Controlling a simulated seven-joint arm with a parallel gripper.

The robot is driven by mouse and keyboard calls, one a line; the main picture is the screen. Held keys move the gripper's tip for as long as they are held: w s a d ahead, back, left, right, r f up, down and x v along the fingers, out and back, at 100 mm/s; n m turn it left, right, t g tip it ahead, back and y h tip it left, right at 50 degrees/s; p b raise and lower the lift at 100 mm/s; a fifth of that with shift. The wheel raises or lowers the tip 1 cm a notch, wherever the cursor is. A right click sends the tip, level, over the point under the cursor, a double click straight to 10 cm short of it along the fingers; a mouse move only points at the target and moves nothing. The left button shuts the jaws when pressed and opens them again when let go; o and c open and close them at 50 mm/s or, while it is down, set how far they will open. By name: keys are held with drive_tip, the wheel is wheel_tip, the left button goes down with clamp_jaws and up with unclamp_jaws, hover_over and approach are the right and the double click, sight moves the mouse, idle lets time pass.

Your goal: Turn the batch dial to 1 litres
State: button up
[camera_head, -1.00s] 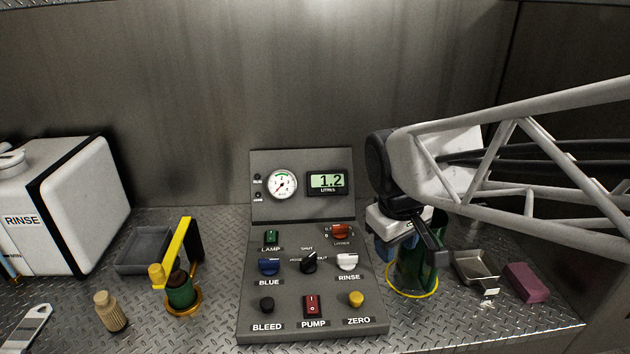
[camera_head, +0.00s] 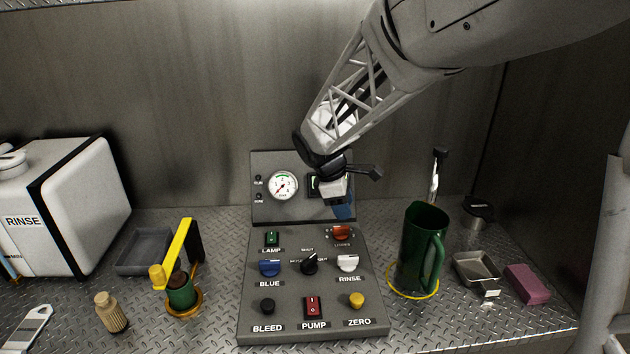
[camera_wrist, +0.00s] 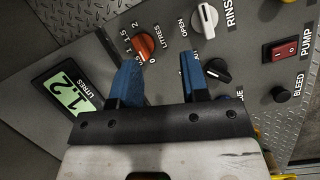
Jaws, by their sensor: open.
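The batch dial is the orange-red knob (camera_head: 341,232) marked LITRES at the upper right of the panel's sloped face. It also shows in the wrist view (camera_wrist: 144,46), with scale marks including 0, 1, 1.5 and 2 around it; its exact setting is hard to read. The litres display (camera_wrist: 68,97) reads 1.2 in the wrist view and is mostly hidden by my gripper in the head view. My gripper (camera_wrist: 160,75) is open and empty, with blue fingertips. It hangs above the panel's upper right part (camera_head: 343,208), with one finger close to the dial in the wrist view; contact cannot be told.
The panel (camera_head: 255,300) also carries a white RINSE knob (camera_head: 347,262), black knob (camera_head: 310,263), blue knob (camera_head: 269,267), red PUMP switch (camera_head: 312,306) and yellow ZERO button (camera_head: 356,299). A green jug (camera_head: 415,245) stands right; a yellow-handled device (camera_head: 178,250) stands left.

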sight(341, 227)
drive_tip(key=w+a+f+n, duration=0.2)
drive_tip(key=w+f+n, duration=0.1)
drive_tip(key=w, duration=0.2)
drive_tip(key=shift+w+a+f+h, duration=0.3)
drive_tip(key=shift+f+h, duration=0.05)
drive_tip(key=shift+h, duration=0.05)
drive_tip(key=shift+d+f, duration=0.1)
drive_tip(key=shift+x, duration=3.8)
drive_tip(key=shift+s, duration=0.1)
clamp_jaws()
